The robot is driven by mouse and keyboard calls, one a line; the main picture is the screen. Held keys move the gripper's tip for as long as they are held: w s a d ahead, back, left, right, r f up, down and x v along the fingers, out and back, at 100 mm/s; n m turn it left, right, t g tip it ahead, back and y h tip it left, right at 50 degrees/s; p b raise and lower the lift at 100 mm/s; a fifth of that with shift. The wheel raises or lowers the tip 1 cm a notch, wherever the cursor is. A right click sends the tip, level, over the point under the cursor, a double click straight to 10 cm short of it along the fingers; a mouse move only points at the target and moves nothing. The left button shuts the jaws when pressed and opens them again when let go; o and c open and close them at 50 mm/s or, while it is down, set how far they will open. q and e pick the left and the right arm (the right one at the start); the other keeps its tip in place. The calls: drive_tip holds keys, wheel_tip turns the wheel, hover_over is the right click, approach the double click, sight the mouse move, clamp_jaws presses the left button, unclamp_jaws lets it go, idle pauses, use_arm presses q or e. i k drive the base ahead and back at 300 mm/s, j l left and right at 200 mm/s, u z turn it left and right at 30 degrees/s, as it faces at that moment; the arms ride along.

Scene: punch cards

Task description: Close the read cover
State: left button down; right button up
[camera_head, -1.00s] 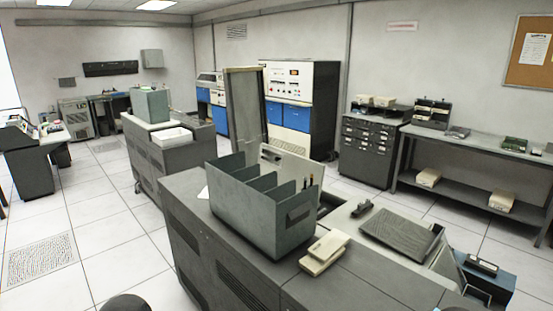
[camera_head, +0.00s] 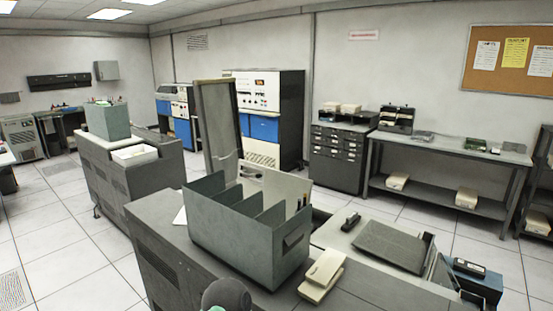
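A dark ribbed plate (camera_head: 390,246) lies tilted on the machine's right part. A dark rounded part, probably of my own arm, shows at the bottom edge. No gripper fingers are visible.
A grey divided bin (camera_head: 250,238) stands on the machine, before the upright panel. A cream device (camera_head: 321,276) lies beside it. A second cabinet (camera_head: 130,180) stands to the left. A steel table (camera_head: 450,152) lines the right wall. Tiled floor is open at left.

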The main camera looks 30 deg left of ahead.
sight(275, 185)
drive_tip(key=j+z, duration=0.25)
drive_tip(key=j, duration=0.65)
drive_tip(key=j+z, duration=0.25)
drive_tip(key=j, duration=0.65)
drive_tip(key=j+z, duration=0.25)
drive_tip(key=j, duration=0.7)
